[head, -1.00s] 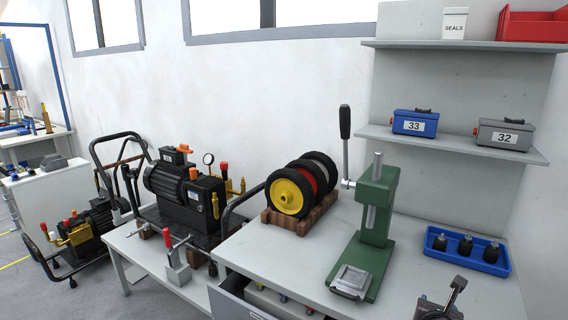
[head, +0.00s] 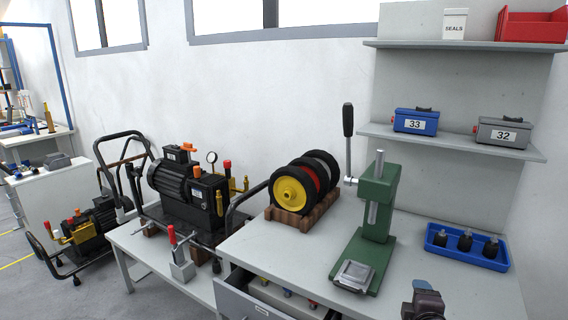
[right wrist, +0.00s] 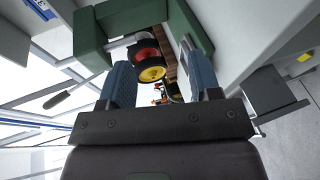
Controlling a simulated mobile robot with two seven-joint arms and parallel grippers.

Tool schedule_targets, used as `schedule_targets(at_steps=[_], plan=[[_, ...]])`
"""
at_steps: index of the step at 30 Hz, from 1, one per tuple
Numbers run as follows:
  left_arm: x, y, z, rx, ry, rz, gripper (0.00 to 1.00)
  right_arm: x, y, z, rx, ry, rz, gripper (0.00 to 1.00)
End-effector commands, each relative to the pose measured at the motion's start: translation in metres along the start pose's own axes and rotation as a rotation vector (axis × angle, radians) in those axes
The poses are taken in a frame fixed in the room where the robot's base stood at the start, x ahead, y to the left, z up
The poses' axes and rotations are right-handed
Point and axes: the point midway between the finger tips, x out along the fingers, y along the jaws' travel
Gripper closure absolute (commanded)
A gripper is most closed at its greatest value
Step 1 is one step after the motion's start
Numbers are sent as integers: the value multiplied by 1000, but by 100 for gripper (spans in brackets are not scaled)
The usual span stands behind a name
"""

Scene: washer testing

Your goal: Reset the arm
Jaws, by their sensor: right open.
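My right gripper (right wrist: 160,75) is open in the right wrist view, its two blue ribbed fingers apart with nothing seen held between them. Beyond the fingers are the wheels (right wrist: 151,70) and the green press (right wrist: 125,15). In the head view, part of my right gripper (head: 427,300) shows at the bottom edge, right of the green press (head: 376,205); the rest of the arm is out of frame. The press stands upright on the bench with its black-handled lever raised. My left gripper is not in view.
Wheels (head: 293,190) stand in a wooden rack left of the press. A blue tray (head: 435,246) with dark parts lies right of it. Boxes 33 (head: 415,121) and 32 (head: 503,132) sit on the shelf (head: 455,146). A drawer (head: 237,303) stands partly open below the bench.

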Motion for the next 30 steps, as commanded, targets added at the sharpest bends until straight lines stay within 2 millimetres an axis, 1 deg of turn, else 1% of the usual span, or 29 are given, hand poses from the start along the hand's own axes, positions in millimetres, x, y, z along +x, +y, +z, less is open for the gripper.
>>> schedule_targets(at_steps=[3, 5, 10, 14, 16, 18, 20, 21, 24, 27, 30], plan=[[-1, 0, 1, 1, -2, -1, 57, -12, -10, -6, 248, 52, 3, 43], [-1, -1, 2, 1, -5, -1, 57, -18, -16, -8, 380, 79, -2, 43], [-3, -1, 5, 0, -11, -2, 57, -44, -42, -13, 758, 146, -46, 43], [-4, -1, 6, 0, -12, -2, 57, -72, -73, -12, 1047, 177, -112, 43], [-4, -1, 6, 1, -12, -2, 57, -93, -94, -10, 1196, 179, -160, 43], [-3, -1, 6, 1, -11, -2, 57, -113, -115, -7, 1299, 170, -204, 43], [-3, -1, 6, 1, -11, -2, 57, -131, -133, -3, 1352, 153, -241, 43], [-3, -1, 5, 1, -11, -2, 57, -143, -146, 0, 1366, 140, -264, 43], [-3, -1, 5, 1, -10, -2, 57, -172, -176, 9, 1375, 90, -318, 43], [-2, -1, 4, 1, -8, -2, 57, -197, -202, 19, 1369, 39, -360, 43], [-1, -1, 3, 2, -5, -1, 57, -213, -220, 27, 1363, -1, -386, 43]])
